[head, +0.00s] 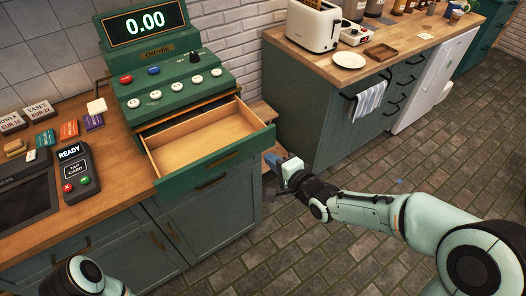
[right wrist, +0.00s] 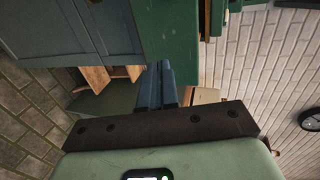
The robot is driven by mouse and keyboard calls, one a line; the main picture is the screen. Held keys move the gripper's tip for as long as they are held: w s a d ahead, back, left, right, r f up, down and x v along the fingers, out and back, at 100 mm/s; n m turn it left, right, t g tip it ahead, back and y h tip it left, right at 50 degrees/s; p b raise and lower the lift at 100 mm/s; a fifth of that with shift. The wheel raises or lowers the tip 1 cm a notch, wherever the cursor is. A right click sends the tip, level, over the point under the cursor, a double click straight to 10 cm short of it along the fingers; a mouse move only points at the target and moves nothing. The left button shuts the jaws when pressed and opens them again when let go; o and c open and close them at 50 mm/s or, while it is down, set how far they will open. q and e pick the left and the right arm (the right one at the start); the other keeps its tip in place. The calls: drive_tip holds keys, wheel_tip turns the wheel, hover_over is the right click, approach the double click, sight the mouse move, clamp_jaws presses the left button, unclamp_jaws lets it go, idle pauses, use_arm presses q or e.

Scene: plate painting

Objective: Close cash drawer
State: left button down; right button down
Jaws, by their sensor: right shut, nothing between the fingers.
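The green cash register (head: 160,60) stands on the wooden counter and its display reads 0.00. Its cash drawer (head: 216,168) is pulled out, with an empty wooden inside and a green front. My right gripper (head: 272,160) is just right of the drawer front's right end, fingers pointing toward it; I cannot tell whether they touch. In the right wrist view the blue fingers (right wrist: 155,85) are together and empty, beside a green surface that appears to be the drawer front (right wrist: 165,40). Of my left arm only a link shows at the bottom left, without its gripper.
A card terminal (head: 75,172) lies on the counter left of the drawer. Green cabinets (head: 190,235) stand below. A second counter with a toaster (head: 313,25) and a white plate (head: 349,60) is at the back right. The tiled floor (head: 400,170) between is open.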

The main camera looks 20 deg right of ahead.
sight(257, 145)
drive_tip(key=x, duration=0.2)
drive_tip(key=r+x, duration=0.1)
drive_tip(key=x, duration=0.1)
drive_tip(key=shift+w+a, duration=0.2)
drive_tip(key=shift+w, duration=0.3)
use_arm(q)
drive_tip(key=shift+w+r, duration=0.1)
drive_tip(key=shift+r, duration=0.15)
use_arm(e)
drive_tip(key=shift+w, duration=0.1)
